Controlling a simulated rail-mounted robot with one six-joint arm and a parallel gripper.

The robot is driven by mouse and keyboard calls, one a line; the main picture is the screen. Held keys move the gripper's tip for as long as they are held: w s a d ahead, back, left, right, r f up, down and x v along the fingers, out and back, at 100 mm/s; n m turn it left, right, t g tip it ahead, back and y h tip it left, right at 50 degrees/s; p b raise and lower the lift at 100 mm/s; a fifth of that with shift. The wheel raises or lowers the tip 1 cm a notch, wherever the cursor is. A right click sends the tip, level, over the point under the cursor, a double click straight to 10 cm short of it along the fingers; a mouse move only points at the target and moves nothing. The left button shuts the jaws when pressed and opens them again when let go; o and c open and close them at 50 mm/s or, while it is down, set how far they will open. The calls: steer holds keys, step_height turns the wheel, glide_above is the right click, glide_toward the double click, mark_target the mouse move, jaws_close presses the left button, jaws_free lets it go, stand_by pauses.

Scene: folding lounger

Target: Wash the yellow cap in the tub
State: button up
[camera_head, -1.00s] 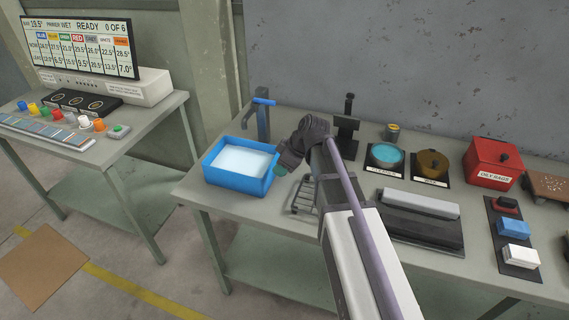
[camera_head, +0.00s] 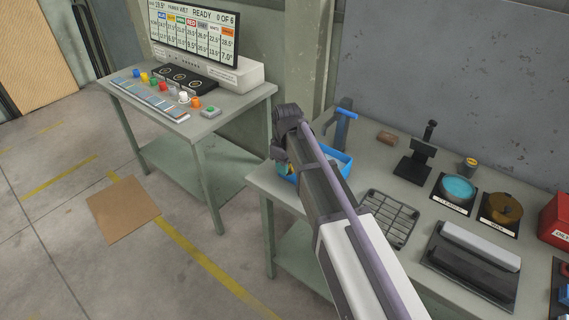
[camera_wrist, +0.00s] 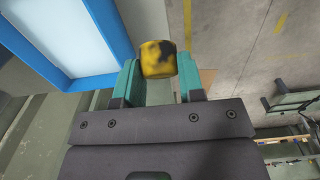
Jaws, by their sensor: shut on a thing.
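My gripper (camera_wrist: 160,75) is shut on the yellow cap (camera_wrist: 157,60), which has dark smudges on its side. The cap sits between the teal jaws in the wrist view, with bare floor behind it. The blue tub (camera_wrist: 118,45) with pale liquid lies to the left of the cap there, and the cap is outside its rim in that picture. In the head view my arm covers much of the tub (camera_head: 346,166), and my gripper (camera_head: 284,166) is at the tub's left side, near the bench's left end. The height of the cap against the rim is hard to tell.
A tap with a blue handle (camera_head: 346,113) stands behind the tub. A wire rack (camera_head: 388,218), a black stand (camera_head: 413,168) and a teal-filled dish (camera_head: 457,188) are to the right. A second table with a display (camera_head: 194,35) stands left, across an open floor gap.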

steer(key=w+d+f+b, duration=0.4)
steer(key=w+d, duration=0.5)
steer(key=f+b, duration=0.8)
steer(key=shift+w+f+b, duration=0.3)
stand_by(3.6)
step_height(320, 180, up, 10)
steer(key=p, duration=1)
stand_by(0.5)
step_height(320, 180, up, 5)
steer(key=p, duration=0.5)
steer(key=shift+r, duration=0.1)
